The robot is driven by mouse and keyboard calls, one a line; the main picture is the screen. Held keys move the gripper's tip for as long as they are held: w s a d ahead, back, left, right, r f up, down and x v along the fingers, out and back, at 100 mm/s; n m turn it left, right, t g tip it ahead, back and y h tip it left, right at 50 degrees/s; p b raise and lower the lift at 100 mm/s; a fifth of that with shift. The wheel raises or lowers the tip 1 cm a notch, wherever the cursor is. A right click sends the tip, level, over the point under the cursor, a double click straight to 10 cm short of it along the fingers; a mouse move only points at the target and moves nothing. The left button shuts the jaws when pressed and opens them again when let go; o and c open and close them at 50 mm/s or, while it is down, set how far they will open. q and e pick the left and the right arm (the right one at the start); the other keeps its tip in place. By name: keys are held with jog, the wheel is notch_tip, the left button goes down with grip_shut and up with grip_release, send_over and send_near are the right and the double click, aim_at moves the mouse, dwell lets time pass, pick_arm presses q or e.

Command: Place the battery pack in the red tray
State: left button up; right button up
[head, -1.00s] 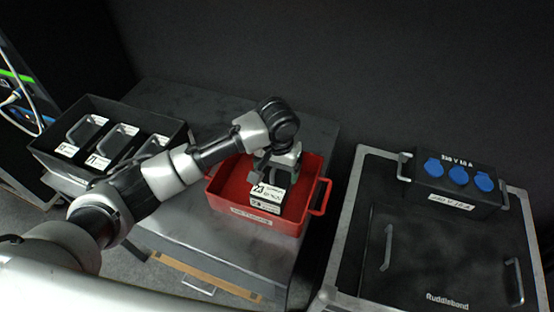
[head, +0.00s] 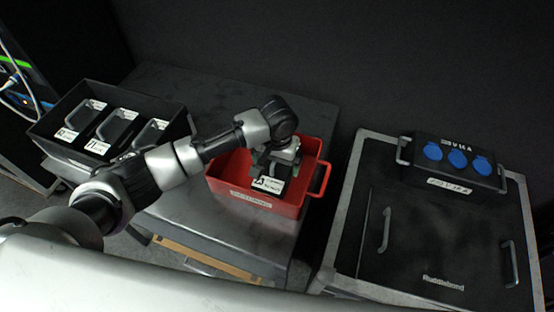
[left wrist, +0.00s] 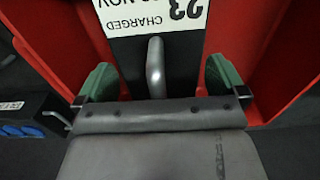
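The battery pack (head: 269,185) is a dark block with a white label and a handle. It sits inside the red tray (head: 287,208), low behind the tray's front wall. My left gripper (head: 266,165) is right over it. In the left wrist view the pack's label (left wrist: 150,14) reads "CHARGED 23 NOV". The grey handle (left wrist: 155,68) stands between my left gripper's two green-padded fingers (left wrist: 161,82), which are wide apart and clear of it. The pack's underside is hidden. My right gripper is not in view.
A black crate (head: 62,148) with several handled packs stands at the left on the grey table (head: 160,85). At the right, a black case (head: 420,240) carries a box with blue sockets (head: 457,158). A gap separates table and case.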

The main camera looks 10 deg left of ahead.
pick_arm(q)
notch_tip(320, 180, up, 12)
jog(key=shift+r, duration=0.1)
dwell(0.5)
dwell(0.5)
